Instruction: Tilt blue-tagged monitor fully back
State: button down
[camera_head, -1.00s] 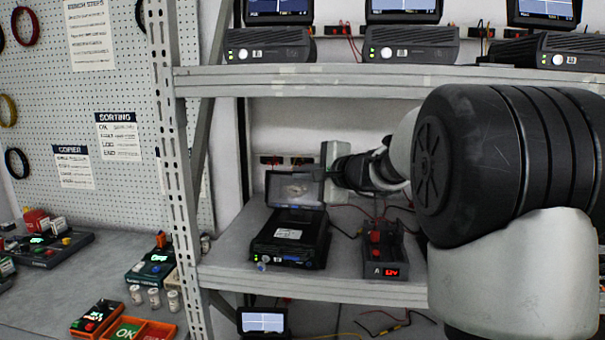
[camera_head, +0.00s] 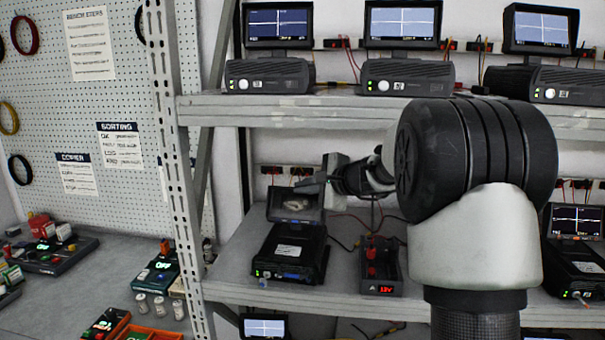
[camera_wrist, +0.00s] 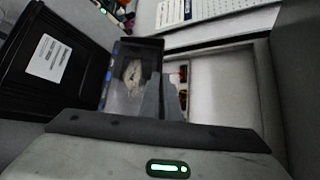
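The blue-tagged monitor is a black unit (camera_head: 289,254) on the middle shelf, with a small blue tag (camera_head: 291,274) on its front. Its hinged screen (camera_head: 293,205) stands up at the back of the unit, and its face looks dark with a pale reflection. My gripper (camera_head: 312,186) is at the screen's upper right edge. In the wrist view the screen (camera_wrist: 128,78) is just left of and behind my fingers (camera_wrist: 162,98), which are close together with nothing seen between them. I cannot tell whether they touch the screen.
A small supply box (camera_head: 381,265) with red knobs and a red display stands right of the unit, with loose cables behind. The upper shelf (camera_head: 330,112) runs above my gripper. A rack post (camera_head: 178,170) is at left. Another monitor (camera_head: 577,222) stands far right.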

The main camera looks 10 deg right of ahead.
jog(key=shift+w+d+f+b, duration=0.1)
jog(key=shift+w+d+b, duration=0.15)
jog(key=shift+w+b, duration=0.25)
jog(key=shift+w, duration=0.1)
jog(key=shift+r, duration=0.2)
jog(key=c, duration=2)
grip_release()
jog(key=b+v, duration=0.1)
jog(key=v, duration=1.1)
jog(key=shift+b, duration=0.4)
